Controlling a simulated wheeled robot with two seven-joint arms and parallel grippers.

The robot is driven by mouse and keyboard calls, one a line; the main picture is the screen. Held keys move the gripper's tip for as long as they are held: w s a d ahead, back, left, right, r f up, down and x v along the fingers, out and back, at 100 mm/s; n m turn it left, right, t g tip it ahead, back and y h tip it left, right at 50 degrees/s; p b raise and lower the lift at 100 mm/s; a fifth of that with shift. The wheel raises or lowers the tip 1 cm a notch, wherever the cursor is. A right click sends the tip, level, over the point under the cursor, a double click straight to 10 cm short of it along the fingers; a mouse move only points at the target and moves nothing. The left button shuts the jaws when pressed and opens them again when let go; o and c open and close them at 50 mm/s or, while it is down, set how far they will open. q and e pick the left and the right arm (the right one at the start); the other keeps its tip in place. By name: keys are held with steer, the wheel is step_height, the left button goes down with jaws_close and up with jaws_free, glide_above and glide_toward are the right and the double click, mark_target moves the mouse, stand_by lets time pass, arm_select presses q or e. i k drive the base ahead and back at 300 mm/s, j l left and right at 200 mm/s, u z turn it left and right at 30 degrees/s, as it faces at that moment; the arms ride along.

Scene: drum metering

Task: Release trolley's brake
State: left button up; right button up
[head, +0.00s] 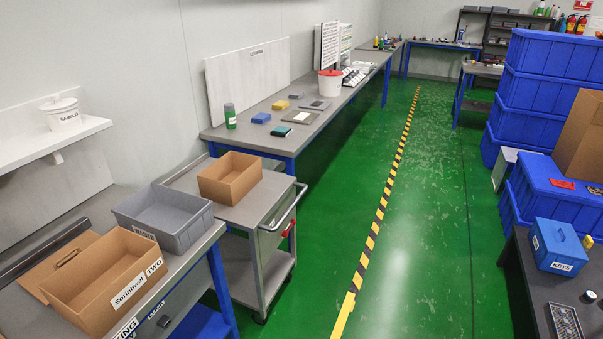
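The grey trolley (258,206) stands on the green floor between the near-left bench and the long blue-legged bench. It has a top tray, a lower shelf (240,262) and a curved push handle (291,207) at its right end. A small red part (292,240) shows just below the handle; I cannot tell whether it is the brake or how it is set. A caster (260,319) shows at the bottom near corner; the other wheels are mostly hidden. An open cardboard box (230,184) sits on the top tray. Neither of my grippers is in view.
Open green floor (330,260) lies right of the handle, with a yellow-black line (376,220). Blue crates (545,110) and a dark table (530,285) stand right.

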mark_target(285, 234)
steer(key=i+l, duration=0.9)
steer(key=i+l+u, duration=0.1)
steer(key=i+l, duration=0.8)
steer(key=l, duration=0.1)
